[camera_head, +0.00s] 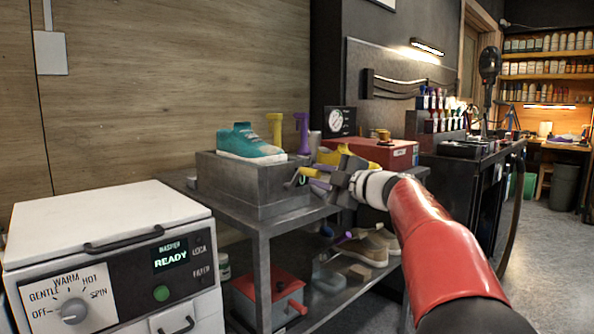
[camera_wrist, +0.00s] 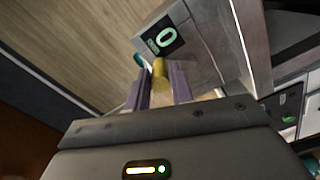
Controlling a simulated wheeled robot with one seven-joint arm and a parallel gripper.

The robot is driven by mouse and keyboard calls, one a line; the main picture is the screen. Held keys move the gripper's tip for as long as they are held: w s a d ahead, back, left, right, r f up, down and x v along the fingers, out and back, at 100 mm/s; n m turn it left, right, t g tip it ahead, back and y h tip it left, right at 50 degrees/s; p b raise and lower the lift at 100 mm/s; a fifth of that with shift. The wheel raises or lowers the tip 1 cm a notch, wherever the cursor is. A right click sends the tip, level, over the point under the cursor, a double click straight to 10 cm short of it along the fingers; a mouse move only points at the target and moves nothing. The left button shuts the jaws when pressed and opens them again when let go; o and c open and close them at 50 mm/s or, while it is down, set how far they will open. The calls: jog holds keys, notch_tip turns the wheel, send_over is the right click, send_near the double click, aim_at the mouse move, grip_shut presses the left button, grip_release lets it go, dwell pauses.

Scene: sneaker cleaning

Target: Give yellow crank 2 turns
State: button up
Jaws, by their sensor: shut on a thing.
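The yellow crank's handle (camera_wrist: 160,68) stands between my gripper's two purple fingers in the wrist view. My gripper (camera_wrist: 160,84) is shut on it. Just beyond it, a small display (camera_wrist: 165,38) on the grey box shows a green 0. In the head view my gripper (camera_head: 309,178) is at the right end of the grey box (camera_head: 238,192), below a teal sneaker (camera_head: 248,143). My gripper and arm hide most of the crank there.
A yellow funnel-shaped piece (camera_head: 275,128) and a purple one (camera_head: 301,132) stand behind the box. A red case (camera_head: 385,152) is behind my gripper. A white washer (camera_head: 110,240) reading READY stands at left. Tan shoes (camera_head: 368,249) lie on the lower shelf.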

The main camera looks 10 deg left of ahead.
jog(key=shift+o, duration=0.3)
jog(key=shift+w+f, duration=0.25)
jog(key=shift+f, duration=0.35)
jog(key=shift+c, duration=0.3)
jog(key=shift+c, duration=0.4)
jog(key=shift+f, duration=0.1)
jog(key=shift+w+d+f+b, duration=0.15)
jog(key=shift+f+b, duration=0.2)
jog(key=shift+f, duration=0.35)
jog(key=shift+w+d+f+b, duration=0.1)
jog(key=shift+f+b, duration=0.3)
jog(key=shift+f, duration=0.35)
jog(key=shift+f, duration=0.15)
